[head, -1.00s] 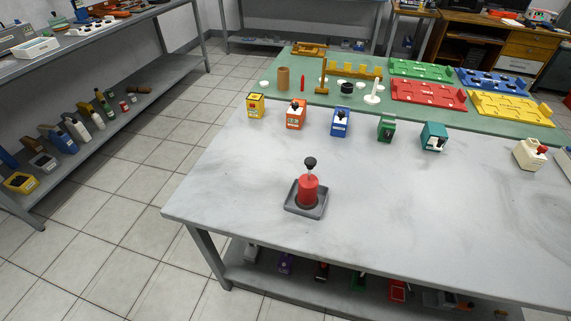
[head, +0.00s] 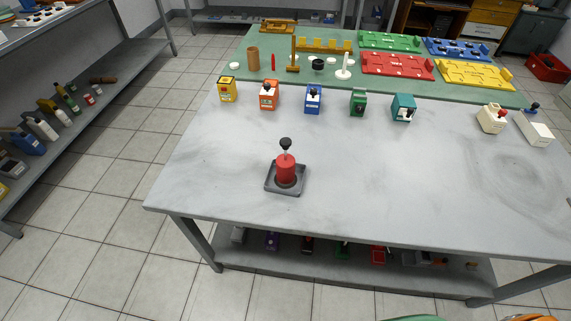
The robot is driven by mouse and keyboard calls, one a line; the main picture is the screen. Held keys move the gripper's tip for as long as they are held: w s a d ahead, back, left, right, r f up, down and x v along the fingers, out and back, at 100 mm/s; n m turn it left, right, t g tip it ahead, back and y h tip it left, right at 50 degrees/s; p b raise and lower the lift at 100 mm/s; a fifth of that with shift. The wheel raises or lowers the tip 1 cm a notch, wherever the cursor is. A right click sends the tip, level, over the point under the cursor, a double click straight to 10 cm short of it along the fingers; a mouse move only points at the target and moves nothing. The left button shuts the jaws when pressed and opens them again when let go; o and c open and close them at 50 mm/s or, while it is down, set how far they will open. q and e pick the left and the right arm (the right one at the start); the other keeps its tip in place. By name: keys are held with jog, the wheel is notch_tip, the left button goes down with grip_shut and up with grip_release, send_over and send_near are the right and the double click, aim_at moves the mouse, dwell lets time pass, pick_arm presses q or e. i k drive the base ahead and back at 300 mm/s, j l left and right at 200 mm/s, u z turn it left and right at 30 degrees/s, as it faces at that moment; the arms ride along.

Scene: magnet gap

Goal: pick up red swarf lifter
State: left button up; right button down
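The red swarf lifter (head: 286,170) stands upright near the front left of the grey table (head: 215,180). It has a red cylindrical body and a black knob on a thin metal stem at its top. It sits in a shallow dark grey square tray (head: 285,191).
Several coloured blocks, among them a yellow one (head: 227,90) and a teal one (head: 403,108), stand in a row behind the lifter. A green mat (head: 270,75) with coloured fixtures covers the table's back. A lower shelf (head: 340,262) holds small items. The table around the lifter is clear.

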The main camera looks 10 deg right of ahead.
aim_at(286, 170)
jog(key=j+z, duration=0.4)
jog(key=i+j+z, duration=0.1)
jog(key=j+z, duration=0.5)
jog(key=z, duration=0.15)
